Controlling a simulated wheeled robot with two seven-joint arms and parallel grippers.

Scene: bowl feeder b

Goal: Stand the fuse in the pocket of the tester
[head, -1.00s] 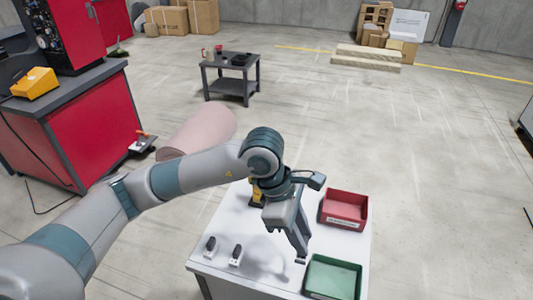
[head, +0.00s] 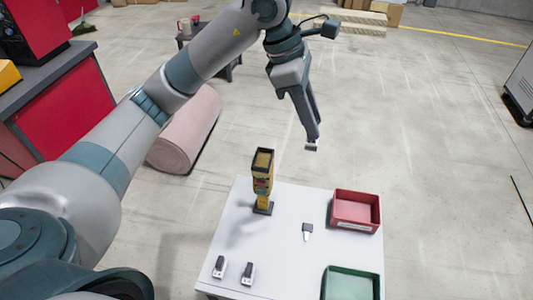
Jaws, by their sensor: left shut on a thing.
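The tester (head: 263,185) is an upright yellow and black unit on a dark base at the back left of the white table (head: 285,265), with a dark opening at its top. My left gripper (head: 312,146) is in the air beyond and to the right of the tester, higher in the picture. It is shut on a small piece, seemingly the fuse; only a bit of grey and white shows at the fingertips, mostly hidden by the fingers. My right gripper is not in view.
A small dark piece with a pale end (head: 307,232) lies mid-table. Two dark and white pieces (head: 219,267) (head: 247,272) are at the front left. A red bin (head: 357,225) and a green bin (head: 350,270) line the right side. A pink roll (head: 187,130) lies on the floor.

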